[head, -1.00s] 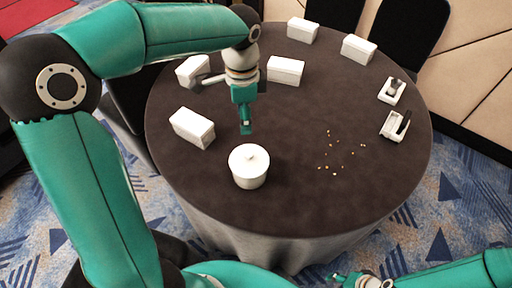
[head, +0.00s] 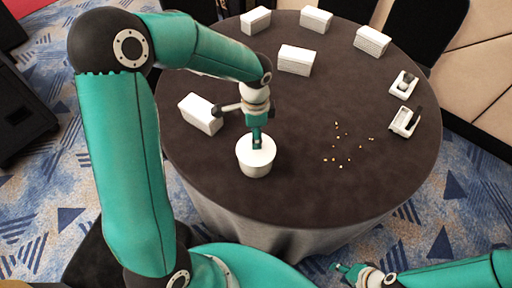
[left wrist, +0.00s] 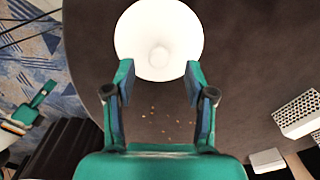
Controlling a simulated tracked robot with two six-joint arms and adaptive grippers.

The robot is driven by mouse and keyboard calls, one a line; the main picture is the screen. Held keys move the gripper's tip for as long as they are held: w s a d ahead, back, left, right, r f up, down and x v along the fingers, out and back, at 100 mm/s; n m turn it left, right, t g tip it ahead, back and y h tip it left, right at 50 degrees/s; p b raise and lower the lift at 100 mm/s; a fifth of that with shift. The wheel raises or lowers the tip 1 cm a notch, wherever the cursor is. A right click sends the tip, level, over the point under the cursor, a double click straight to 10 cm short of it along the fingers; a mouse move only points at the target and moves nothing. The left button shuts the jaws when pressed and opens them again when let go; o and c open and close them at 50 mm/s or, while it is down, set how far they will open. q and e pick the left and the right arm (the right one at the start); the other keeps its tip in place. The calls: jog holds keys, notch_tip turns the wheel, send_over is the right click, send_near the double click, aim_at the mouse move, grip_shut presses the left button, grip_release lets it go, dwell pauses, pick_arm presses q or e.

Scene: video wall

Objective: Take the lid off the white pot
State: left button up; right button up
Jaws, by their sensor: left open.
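The white pot (head: 257,170) stands upright on the dark round table, with its round white lid (head: 244,149) on top. In the left wrist view the lid (left wrist: 140,30) shows from above, with a small round knob at its middle. My left gripper (head: 257,145) points down over the lid and hides the knob in the head view. In the left wrist view my left gripper (left wrist: 159,68) is open, its two fingers apart on either side of the knob's line.
A white box (head: 200,114) stands left of the pot, with several more white boxes (head: 294,60) at the back. Small orange bits (head: 348,146) lie scattered right of the pot. Two white holders (head: 404,122) stand at the right edge. The table's front right is clear.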

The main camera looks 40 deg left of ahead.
aim_at(249, 157)
pick_arm(q)
notch_tip(249, 157, down, 4)
jog(key=shift+f+p, duration=0.2)
jog(key=shift+p, duration=0.1)
jog(key=shift+c, duration=0.2)
grip_shut()
